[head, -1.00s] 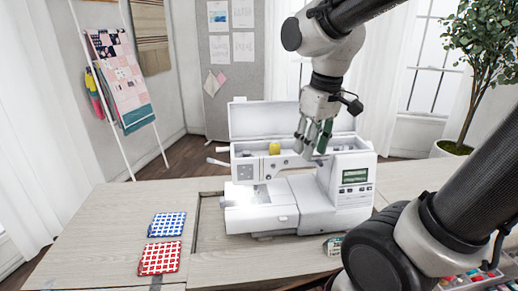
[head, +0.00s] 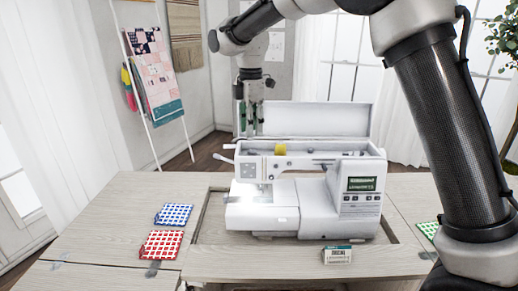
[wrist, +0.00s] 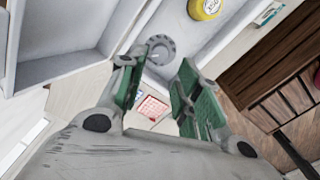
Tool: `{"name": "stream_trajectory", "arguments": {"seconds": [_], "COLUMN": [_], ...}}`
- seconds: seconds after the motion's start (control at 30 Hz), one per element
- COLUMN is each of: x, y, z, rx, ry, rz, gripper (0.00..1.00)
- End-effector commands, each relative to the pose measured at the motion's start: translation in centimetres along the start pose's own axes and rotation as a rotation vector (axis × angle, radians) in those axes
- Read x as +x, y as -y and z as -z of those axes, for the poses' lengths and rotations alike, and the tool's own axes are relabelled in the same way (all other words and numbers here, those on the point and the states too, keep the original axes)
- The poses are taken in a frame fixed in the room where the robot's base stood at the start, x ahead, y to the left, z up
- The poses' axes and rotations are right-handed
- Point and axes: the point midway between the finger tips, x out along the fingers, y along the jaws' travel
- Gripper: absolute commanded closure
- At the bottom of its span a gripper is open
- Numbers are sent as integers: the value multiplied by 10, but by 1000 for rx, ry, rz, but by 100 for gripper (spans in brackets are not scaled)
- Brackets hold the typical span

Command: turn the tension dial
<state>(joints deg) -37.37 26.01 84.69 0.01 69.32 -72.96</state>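The white sewing machine (head: 300,208) stands in the cabinet cutout with its top lid (head: 318,119) raised. In the wrist view a grey round tension dial (wrist: 160,49) with a pale mark shows on the machine's top, just beyond my fingertips. I cannot pick the dial out in the head view. My gripper (wrist: 160,68) has its two green-padded fingers apart with an empty gap between them. The dial lies ahead of this gap, and contact is not visible. In the head view my gripper (head: 249,115) points down above the machine's left end.
A yellow spool (head: 280,149) sits in the machine's top beside the raised lid. Blue (head: 173,214) and red (head: 161,245) checked squares lie on the left tabletop. A small card (head: 338,254) stands in front of the machine, and a green patterned piece (head: 428,230) lies right.

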Motion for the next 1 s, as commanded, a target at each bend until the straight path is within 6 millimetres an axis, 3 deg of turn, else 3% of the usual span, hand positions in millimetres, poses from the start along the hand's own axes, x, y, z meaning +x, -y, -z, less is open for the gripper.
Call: {"name": "stream_trajectory", "arguments": {"seconds": [0.43,0.83,1.0], "x": [66,76,76], "y": [0,0,0], "z": [-1,-1,-1], "rx": [-6,-5,-5], "ry": [1,0,0], "rz": [2,0,0], "gripper": [67,67,98]}}
